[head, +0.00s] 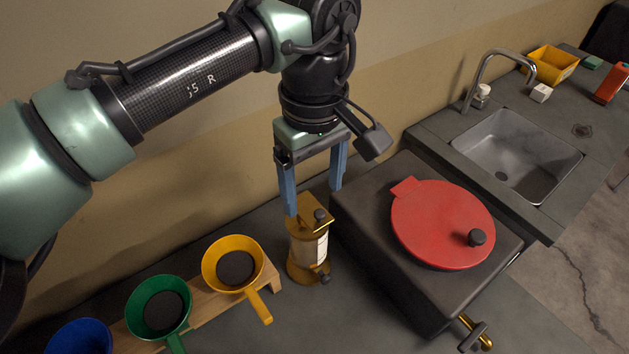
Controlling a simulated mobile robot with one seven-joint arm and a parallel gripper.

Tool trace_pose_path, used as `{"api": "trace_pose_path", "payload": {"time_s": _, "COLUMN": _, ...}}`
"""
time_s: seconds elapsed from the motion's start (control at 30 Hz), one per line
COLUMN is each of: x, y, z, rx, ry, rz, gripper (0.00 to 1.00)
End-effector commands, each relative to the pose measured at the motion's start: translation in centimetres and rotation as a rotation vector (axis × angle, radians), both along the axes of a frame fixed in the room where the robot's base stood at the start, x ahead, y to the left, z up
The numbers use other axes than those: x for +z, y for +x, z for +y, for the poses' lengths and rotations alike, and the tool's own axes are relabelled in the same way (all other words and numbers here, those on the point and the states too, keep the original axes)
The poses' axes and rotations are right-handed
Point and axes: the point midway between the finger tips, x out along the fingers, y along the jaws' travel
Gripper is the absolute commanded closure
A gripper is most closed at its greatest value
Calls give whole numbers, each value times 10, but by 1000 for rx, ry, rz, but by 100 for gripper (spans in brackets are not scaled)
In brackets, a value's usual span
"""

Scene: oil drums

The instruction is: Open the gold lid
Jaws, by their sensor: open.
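A small gold container (304,262) with a pale label stands on the dark counter. Its gold lid (304,208) appears to lie shut on top, with a small black knob (320,214) near the right edge. My gripper (313,201) points down with its two blue fingers spread apart. In the picture the fingertips are on either side of the lid, with nothing between them in a grip. The left fingertip overlaps the lid's left edge in view. I cannot tell whether it touches or how high it is above the lid.
A black box (375,270) with a round red lid (435,220) stands close on the right. Yellow (236,262), green (158,303) and blue (80,338) funnel-like cups stand at lower left on a wooden rack. A sink (515,155) is at right; a wall is behind.

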Motion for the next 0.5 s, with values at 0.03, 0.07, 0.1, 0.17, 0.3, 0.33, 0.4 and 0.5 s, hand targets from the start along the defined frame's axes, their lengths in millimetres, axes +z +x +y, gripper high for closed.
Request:
{"api": "trace_pose_path", "payload": {"time_s": 0.03, "x": -11, "y": 0, "z": 0, "rx": 0, "ry": 1, "rz": -1, "gripper": 20}}
{"api": "trace_pose_path", "payload": {"time_s": 0.07, "x": -14, "y": 0, "z": 0, "rx": -1, "ry": 1, "rz": -1, "gripper": 20}}
{"api": "trace_pose_path", "payload": {"time_s": 0.1, "x": -17, "y": 0, "z": 0, "rx": -1, "ry": 0, "rz": -1, "gripper": 20}}
{"api": "trace_pose_path", "payload": {"time_s": 0.17, "x": -23, "y": 0, "z": 0, "rx": -1, "ry": 0, "rz": -2, "gripper": 20}}
{"api": "trace_pose_path", "payload": {"time_s": 0.3, "x": -35, "y": 0, "z": -1, "rx": -2, "ry": -3, "rz": 0, "gripper": 20}}
{"api": "trace_pose_path", "payload": {"time_s": 0.33, "x": -37, "y": 0, "z": -1, "rx": -2, "ry": -3, "rz": 1, "gripper": 20}}
{"api": "trace_pose_path", "payload": {"time_s": 0.4, "x": -44, "y": 0, "z": -1, "rx": -2, "ry": -4, "rz": 1, "gripper": 20}}
{"api": "trace_pose_path", "payload": {"time_s": 0.5, "x": -53, "y": 0, "z": -1, "rx": -2, "ry": -4, "rz": 1, "gripper": 20}}
